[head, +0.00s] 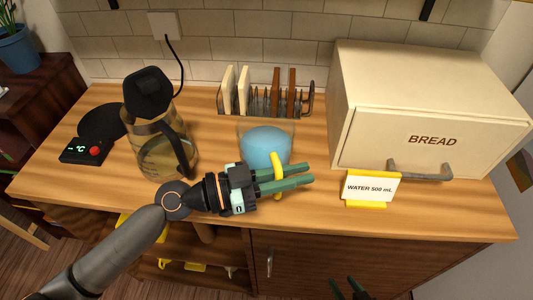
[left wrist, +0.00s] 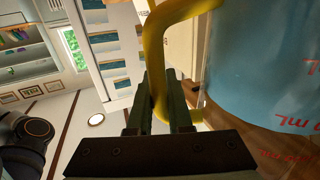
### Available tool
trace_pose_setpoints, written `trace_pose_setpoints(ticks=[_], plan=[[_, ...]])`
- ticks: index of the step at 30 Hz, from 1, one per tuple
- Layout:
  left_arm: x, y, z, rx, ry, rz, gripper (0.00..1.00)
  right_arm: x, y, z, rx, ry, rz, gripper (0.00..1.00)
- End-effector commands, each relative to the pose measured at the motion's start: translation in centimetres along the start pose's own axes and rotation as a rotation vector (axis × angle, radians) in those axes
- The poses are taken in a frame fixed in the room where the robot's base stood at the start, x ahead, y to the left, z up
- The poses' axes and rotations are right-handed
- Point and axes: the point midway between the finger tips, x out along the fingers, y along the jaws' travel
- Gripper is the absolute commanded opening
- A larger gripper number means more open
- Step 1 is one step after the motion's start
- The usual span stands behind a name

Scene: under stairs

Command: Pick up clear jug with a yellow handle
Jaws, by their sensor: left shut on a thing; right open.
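The clear jug (head: 262,147) holds blue liquid and stands upright near the middle of the counter, in front of the rack. Its yellow handle (head: 278,162) faces the front. My left gripper (head: 290,178) is shut on the handle, with its green fingers on both sides of it. In the left wrist view, the handle (left wrist: 154,50) passes between the fingers, and the jug's blue side (left wrist: 262,62) with red markings fills the right. The gripper hides the lower part of the jug in the head view. My right gripper (head: 350,288) is open and empty at the bottom edge, below the counter front.
A dark-lidded kettle (head: 150,120) with its handle towards the jug stands close on the left, by a temperature base (head: 84,151). A rack (head: 262,100) with boards is behind. A bread box (head: 420,110) and a "WATER 500 mL" sign (head: 372,187) are on the right.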

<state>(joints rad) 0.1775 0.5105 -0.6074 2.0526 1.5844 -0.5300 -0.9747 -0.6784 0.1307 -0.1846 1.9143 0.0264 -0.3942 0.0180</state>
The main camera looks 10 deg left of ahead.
Motion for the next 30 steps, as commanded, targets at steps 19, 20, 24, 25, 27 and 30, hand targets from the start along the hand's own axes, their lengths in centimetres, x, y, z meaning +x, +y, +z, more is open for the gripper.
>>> trace_pose_setpoints(ticks=[19,20,24,25,27,30], plan=[[0.1,-0.1,-0.5,0.007,0.007,-0.002,0.0,-0.1,0.0,-0.1,0.0,0.0,0.001,0.5],[0.1,-0.1,-0.5,0.007,0.007,-0.002,0.0,-0.1,0.0,-0.1,0.0,0.0,0.001,0.5],[0.2,-0.1,-0.9,0.006,0.007,-0.003,0.0,-0.3,0.0,-0.3,0.0,0.0,0.001,0.5],[0.2,-0.1,-1.1,0.007,0.007,-0.003,0.0,-0.3,0.0,-0.4,0.0,0.0,0.001,0.5],[0.4,-0.2,-1.4,0.008,0.008,-0.005,0.0,-0.5,0.0,-0.6,0.0,0.0,0.001,0.5],[0.6,-0.3,-2.1,0.008,0.009,-0.008,0.0,-0.8,0.0,-0.9,0.0,0.0,0.001,0.5]])
